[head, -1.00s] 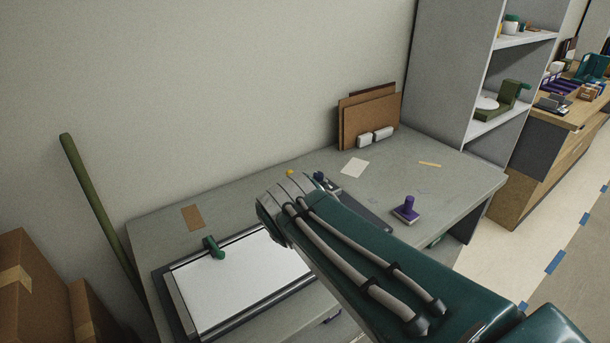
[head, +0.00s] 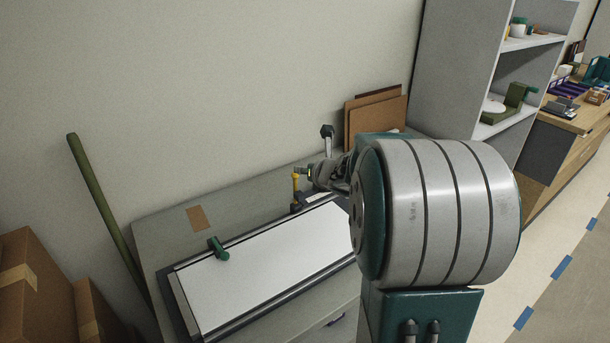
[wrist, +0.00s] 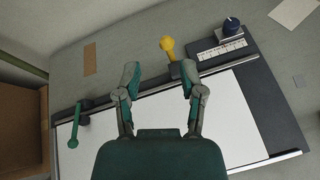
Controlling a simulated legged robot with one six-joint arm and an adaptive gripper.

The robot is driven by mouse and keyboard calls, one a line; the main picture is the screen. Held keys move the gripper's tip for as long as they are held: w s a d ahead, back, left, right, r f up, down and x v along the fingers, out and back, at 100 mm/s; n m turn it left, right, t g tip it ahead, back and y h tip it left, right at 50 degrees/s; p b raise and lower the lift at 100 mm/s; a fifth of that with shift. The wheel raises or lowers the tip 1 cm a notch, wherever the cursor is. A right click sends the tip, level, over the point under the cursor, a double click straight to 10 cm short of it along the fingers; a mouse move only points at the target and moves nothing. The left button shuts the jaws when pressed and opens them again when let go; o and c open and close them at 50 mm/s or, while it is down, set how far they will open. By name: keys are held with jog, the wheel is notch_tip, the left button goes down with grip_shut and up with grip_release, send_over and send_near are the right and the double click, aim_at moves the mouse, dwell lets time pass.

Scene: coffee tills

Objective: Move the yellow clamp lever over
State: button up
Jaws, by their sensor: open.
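The yellow clamp lever (head: 295,182) stands upright at the back edge of the board with the white sheet (head: 265,265). In the wrist view its round yellow knob (wrist: 167,44) and short stem show just beyond my gripper (wrist: 160,70). My gripper is open and empty, one finger to the left of the lever and one to its right, with the lever still ahead of the fingertips. In the head view my gripper (head: 309,172) is close beside the lever, partly hidden by my arm. A green lever (head: 218,249) lies over the board's left part.
A dark blue knob (wrist: 231,25) and a white scale strip (wrist: 222,49) sit right of the yellow lever. A brown card (head: 197,217) lies on the grey table. Cardboard sheets (head: 375,122) lean at the wall. Boxes (head: 28,280) and a green pole (head: 105,210) stand left.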

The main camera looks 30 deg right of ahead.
aim_at(297, 176)
jog(key=w+f+n, duration=0.1)
jog(key=w+f, duration=0.1)
jog(key=w+d+f+n+y, duration=0.1)
jog(key=w+f, duration=0.1)
jog(key=w, duration=0.1)
jog(key=w+f+n, duration=0.2)
jog(key=shift+w+d+f+y, duration=0.15)
jog(key=shift+d+f+y, duration=0.05)
jog(key=shift+f+y, duration=0.2)
jog(key=shift+r, duration=0.1)
jog(key=c, duration=0.6)
